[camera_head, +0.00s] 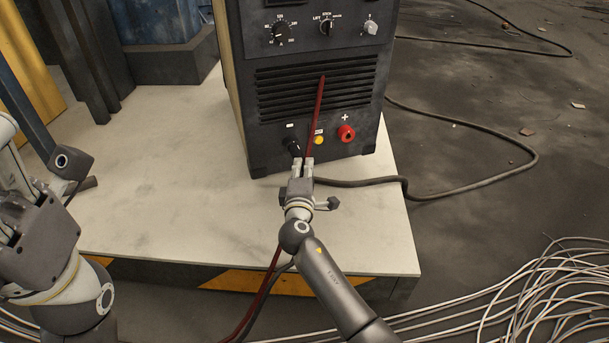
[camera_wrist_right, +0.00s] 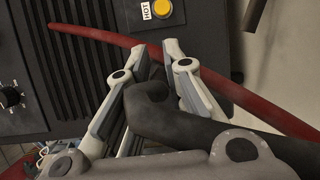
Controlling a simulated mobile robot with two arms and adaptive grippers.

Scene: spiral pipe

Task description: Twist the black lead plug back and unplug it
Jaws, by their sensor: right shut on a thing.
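The black lead plug (camera_head: 293,147) is at the minus socket low on the front of the dark welding machine (camera_head: 270,55). My right gripper (camera_head: 303,162) is in front of it. In the right wrist view the gripper (camera_wrist_right: 156,50) is shut on the black plug (camera_wrist_right: 150,98), whose thick lead bends away to the lower right. The fingers hide part of the plug, and I cannot tell how deep it sits. My left gripper (camera_head: 18,195) is at the left edge, away from the machine; its fingers are partly cut off and their opening is unclear.
A red lead (camera_head: 316,112) rises past the right gripper in front of the vents. The red plus socket (camera_head: 347,133) and a yellow button (camera_head: 319,140) are to the right. The pale platform (camera_head: 150,190) is mostly clear. Loose pale cables (camera_head: 540,300) lie at lower right.

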